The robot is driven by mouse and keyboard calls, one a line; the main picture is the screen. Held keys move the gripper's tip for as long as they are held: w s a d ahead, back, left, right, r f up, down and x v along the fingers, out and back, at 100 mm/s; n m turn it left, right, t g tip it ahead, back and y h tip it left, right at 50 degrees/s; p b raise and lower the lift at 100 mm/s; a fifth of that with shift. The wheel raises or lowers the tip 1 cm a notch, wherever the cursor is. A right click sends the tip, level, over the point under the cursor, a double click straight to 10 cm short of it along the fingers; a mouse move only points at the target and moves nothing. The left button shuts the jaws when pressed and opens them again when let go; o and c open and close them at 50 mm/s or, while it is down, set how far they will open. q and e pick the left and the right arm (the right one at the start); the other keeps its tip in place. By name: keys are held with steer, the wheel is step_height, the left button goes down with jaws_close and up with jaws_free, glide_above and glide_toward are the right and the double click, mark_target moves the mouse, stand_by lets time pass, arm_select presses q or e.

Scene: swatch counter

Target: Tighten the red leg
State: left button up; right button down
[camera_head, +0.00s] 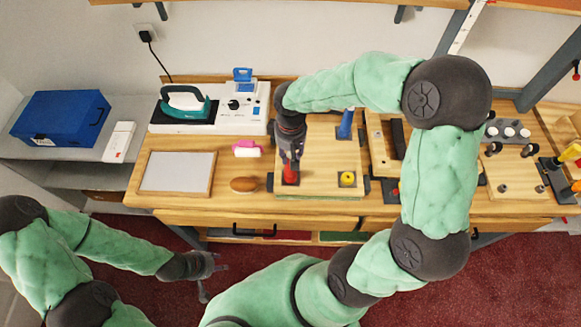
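The red leg (290,174) stands upright at the front left of a square wooden board (318,160) on the workbench. My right gripper (291,158) points down over the leg's top and hides its upper part. Its fingers are at the leg, but I cannot tell whether they are closed on it. A blue leg (346,124) stands at the board's back right, and a yellow piece (347,178) sits in a dark mount at its front right. My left gripper (207,277) is open and empty, low in front of the bench at the left.
A pink-and-white item (246,148) and a brown oval object (244,184) lie left of the board. A framed pale panel (178,171), an iron (185,103) and a blue case (62,118) are further left. My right arm hides part of the bench's right half.

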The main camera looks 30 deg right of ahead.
steer(key=shift+m, duration=0.9)
steer(key=c, duration=0.8)
jaws_free()
steer(key=shift+c, duration=0.2)
steer(key=shift+o, duration=0.3)
steer(key=shift+o, duration=1.3)
steer(key=shift+r+p, duration=2.1)
steer(key=shift+r, duration=0.95)
steer(key=shift+f, duration=0.1)
